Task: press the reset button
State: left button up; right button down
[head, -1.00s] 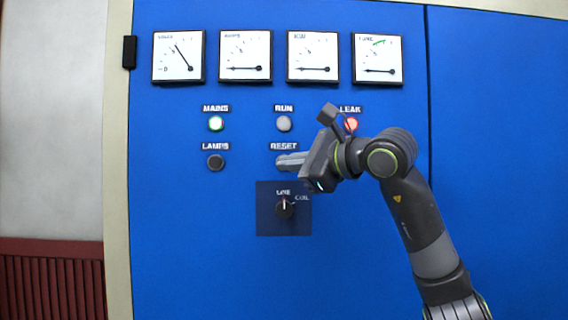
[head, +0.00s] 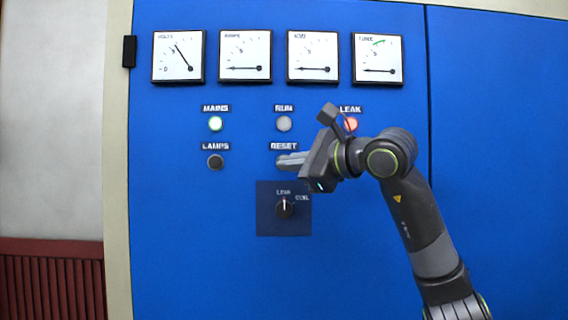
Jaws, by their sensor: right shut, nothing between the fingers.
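The blue panel (head: 180,250) faces me. The RESET label (head: 284,147) is in the middle of it, and the reset button below the label is mostly hidden behind my right gripper's fingers. My right gripper (head: 281,162) reaches in from the right, shut and empty, with its fingertips over the button's place. I cannot tell whether the tips touch the button or how far it is pressed. My left gripper is not in view.
The RUN lamp (head: 284,124) is grey. A dark LAMPS button (head: 216,162) is to the left. A rotary knob (head: 285,208) sits below. Several gauges line the top.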

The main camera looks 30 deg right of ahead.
jog(key=shift+w, duration=0.1)
dwell(0.3)
jog(key=shift+w+d, duration=0.2)
jog(key=shift+w, duration=0.1)
jog(key=shift+w+d+p, duration=0.25)
jog(key=shift+w+p, duration=0.1)
jog(key=shift+p, duration=0.15)
dwell(0.6)
dwell(0.4)
jog(key=shift+s+a, duration=0.45)
jog(key=shift+s, duration=0.25)
jog(key=s+a, duration=0.1)
jog(key=s, duration=0.1)
jog(key=s+a+b, duration=0.1)
jog(key=s, duration=0.1)
jog(key=shift+s+a, duration=0.1)
jog(key=shift+a, duration=0.2)
